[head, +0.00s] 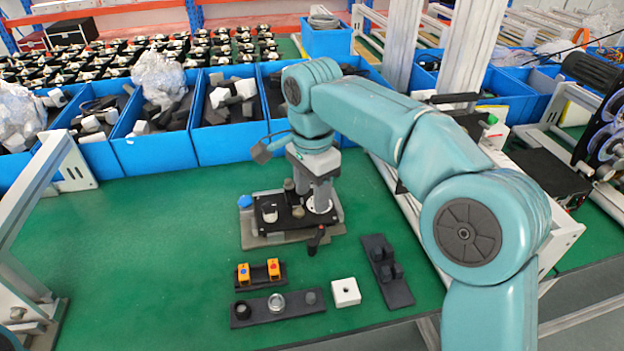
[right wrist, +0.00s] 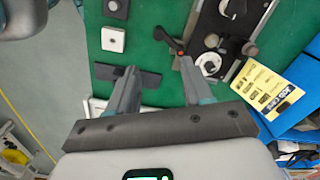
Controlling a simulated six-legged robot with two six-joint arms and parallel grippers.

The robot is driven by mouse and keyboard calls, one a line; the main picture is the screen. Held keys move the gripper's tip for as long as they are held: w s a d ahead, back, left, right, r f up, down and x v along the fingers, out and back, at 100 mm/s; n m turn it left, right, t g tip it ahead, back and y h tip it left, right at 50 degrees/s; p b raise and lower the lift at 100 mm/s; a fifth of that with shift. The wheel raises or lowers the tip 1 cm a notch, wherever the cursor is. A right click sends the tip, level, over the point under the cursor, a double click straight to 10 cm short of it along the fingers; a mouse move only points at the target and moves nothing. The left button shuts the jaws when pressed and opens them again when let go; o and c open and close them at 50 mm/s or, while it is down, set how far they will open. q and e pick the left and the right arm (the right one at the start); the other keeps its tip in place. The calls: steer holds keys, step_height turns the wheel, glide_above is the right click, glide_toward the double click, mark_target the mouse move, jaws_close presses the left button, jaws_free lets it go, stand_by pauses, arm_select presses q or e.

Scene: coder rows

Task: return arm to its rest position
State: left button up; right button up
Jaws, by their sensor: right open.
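My right arm (head: 395,125) is teal and comes in from the lower right, arching over the green table. Its gripper (head: 318,195) points down over the right part of a grey and black fixture plate (head: 258,228). The fixture, with a round white part (right wrist: 209,63) and a black-and-red lever (right wrist: 177,46), lies just right of the fingers there. I cannot tell from the head view how high the fingertips are. My left gripper is not in view.
On the green table (head: 130,230) lie a strip with two orange switches (head: 258,272), a black strip with round parts (head: 278,306), a white block (head: 346,292) and a dark bracket (head: 387,270). Blue bins (head: 155,152) line the back. Metal frames stand at left and right.

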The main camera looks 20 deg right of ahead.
steer(key=shift+r, duration=0.75)
steer(key=shift+r, duration=0.1)
